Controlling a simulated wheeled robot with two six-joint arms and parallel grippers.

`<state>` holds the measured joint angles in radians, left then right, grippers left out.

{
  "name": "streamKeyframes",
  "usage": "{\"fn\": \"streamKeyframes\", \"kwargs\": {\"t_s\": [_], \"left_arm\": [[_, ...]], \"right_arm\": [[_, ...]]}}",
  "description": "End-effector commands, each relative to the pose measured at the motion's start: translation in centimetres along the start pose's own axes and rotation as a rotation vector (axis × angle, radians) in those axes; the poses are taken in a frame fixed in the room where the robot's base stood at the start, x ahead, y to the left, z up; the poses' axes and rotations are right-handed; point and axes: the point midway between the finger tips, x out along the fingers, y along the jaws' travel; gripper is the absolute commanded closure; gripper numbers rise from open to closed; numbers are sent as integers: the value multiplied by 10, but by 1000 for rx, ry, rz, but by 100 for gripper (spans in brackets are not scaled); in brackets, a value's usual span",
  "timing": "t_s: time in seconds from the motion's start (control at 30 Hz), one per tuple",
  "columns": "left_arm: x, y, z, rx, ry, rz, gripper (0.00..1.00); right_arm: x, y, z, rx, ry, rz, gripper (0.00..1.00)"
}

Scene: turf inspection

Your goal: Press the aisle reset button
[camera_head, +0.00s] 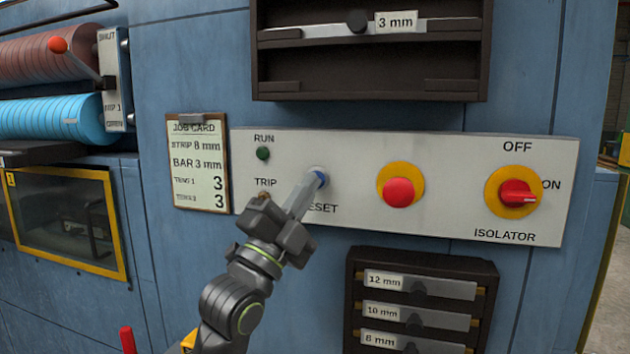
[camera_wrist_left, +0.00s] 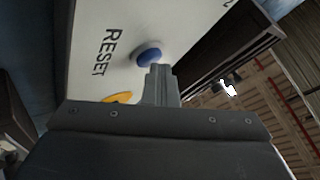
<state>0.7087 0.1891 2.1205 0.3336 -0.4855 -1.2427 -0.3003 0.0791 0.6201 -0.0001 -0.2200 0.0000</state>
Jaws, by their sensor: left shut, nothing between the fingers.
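The blue reset button (camera_head: 320,178) is on the white control panel (camera_head: 345,150), above the lettering RESET, which my left gripper partly covers. My left gripper (camera_head: 311,187) is shut and empty, with its fingertips right at the lower left of the button. In the left wrist view the blue button (camera_wrist_left: 149,54) shows just beyond the fingertips (camera_wrist_left: 160,70). I cannot tell whether they touch it or whether it is pushed in. My right gripper is in neither view.
A red button on a yellow disc (camera_head: 398,191) and a red isolator switch (camera_head: 517,192) are to the right. A green RUN lamp (camera_head: 263,154) and a job card (camera_head: 197,165) are to the left. A dark rack (camera_head: 372,22) stands above, a labelled rack (camera_head: 421,263) below.

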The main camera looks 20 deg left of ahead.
Motion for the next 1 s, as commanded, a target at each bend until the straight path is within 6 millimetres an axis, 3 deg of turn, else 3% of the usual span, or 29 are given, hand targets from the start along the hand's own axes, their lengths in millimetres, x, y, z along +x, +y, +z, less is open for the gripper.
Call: {"fn": "streamKeyframes", "kwargs": {"t_s": [0.6,1.0], "left_arm": [[-12,-8,-8,-1,-1,1,100],[-38,-27,-28,-1,0,0,100]], "right_arm": [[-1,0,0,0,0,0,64],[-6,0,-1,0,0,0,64]]}}
